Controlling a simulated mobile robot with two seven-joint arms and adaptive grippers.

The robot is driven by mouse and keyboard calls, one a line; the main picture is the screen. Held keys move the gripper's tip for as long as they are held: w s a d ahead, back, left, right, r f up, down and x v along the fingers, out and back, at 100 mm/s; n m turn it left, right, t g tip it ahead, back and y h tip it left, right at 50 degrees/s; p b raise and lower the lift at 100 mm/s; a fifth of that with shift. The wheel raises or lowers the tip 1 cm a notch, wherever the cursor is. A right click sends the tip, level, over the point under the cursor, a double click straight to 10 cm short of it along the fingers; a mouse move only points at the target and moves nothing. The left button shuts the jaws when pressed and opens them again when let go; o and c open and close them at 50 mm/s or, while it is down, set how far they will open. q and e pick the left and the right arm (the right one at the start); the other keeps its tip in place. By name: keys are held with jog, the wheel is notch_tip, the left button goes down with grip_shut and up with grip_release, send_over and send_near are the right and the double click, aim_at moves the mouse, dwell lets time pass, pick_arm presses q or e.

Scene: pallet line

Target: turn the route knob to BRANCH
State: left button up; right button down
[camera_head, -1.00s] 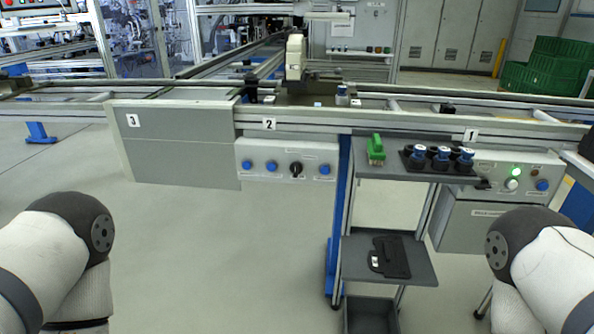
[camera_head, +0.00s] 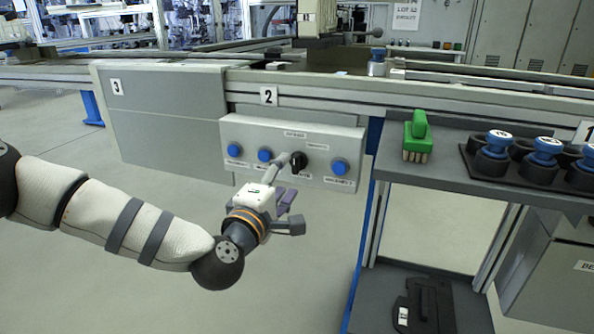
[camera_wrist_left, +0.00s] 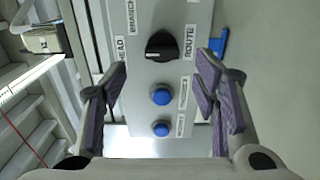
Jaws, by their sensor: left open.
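The black route knob (camera_head: 299,162) is on the grey button panel (camera_head: 262,133) under the number 2 sign. In the left wrist view the knob (camera_wrist_left: 162,45) is near the top centre, with a ROUTE label to its right and BRANCH and AHEAD labels to its left. Its grip bar lies roughly across that picture; its exact setting is hard to read. My left gripper (camera_head: 289,192) is in front of the panel. Its purple-padded fingers are open and empty (camera_wrist_left: 162,72); in the wrist view the knob lies beyond the gap between them. My right gripper is out of view.
Blue buttons (camera_head: 234,150) flank the knob: two to its left and one (camera_head: 339,167) to its right. A shelf (camera_head: 420,174) at right holds a green brush (camera_head: 418,137) and blue-topped parts (camera_head: 494,145). The floor below the panel is clear.

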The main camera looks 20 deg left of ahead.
aim_at(294, 166)
pick_arm(q)
jog(key=w, duration=0.5)
jog(key=shift+w+d+f+b, duration=0.1)
jog(key=shift+w+d+b, duration=0.05)
jog(key=shift+w+b, duration=0.15)
jog(key=c, duration=1.2)
jog(key=shift+o, duration=0.2)
